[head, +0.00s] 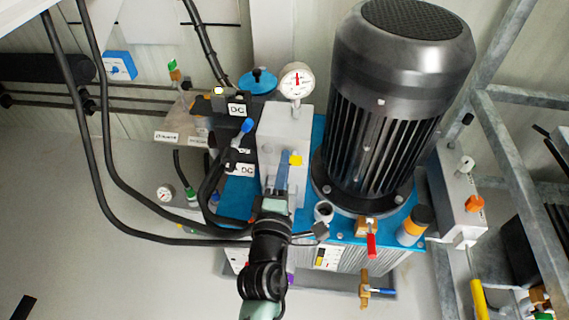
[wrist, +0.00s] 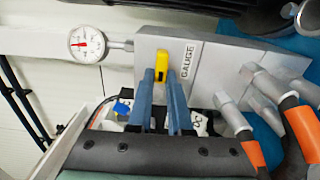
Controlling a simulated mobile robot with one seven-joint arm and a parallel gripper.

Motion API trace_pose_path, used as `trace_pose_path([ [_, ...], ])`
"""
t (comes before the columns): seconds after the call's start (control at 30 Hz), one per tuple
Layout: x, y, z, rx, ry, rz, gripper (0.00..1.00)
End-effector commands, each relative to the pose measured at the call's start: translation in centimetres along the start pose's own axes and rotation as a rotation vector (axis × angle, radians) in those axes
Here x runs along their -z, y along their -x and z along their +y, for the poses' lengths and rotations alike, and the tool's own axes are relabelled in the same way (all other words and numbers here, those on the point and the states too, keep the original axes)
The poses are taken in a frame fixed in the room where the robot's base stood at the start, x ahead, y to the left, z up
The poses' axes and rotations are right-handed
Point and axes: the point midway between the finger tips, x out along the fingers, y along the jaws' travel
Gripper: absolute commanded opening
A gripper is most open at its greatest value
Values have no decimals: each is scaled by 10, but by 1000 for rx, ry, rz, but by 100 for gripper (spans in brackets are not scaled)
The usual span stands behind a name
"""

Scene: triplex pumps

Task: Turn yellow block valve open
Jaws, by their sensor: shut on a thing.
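The yellow block valve (wrist: 162,62) is a small yellow handle on the face of a grey metal block (wrist: 205,70) marked "GAUGE". The fingers also show in the head view (head: 284,165), reaching up over the block (head: 285,128). The handle stands roughly upright in the wrist view. The fingers hide its lower part.
A pressure gauge (head: 297,80) sits on the block's top. A large black motor (head: 395,100) stands close on the right. Black hoses (head: 100,170) hang at the left. A red-handled valve (head: 371,245) is below right. Hoses with orange bands (wrist: 302,130) lie right of my fingers.

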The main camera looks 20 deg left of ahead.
Motion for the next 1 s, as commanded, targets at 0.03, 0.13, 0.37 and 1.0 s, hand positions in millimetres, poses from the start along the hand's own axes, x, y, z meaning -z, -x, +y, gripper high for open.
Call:
trace_pose_path([
  [0.03, 0, 0, 0, 0, 4, 0, 0],
  [0.13, 0, 0, 0, 0, 3, 0, 0],
  [0.37, 0, 0, 0, 0, 2, 0, 43],
  [1.0, -1, 37, -1, 4, 0, -2, 48],
])
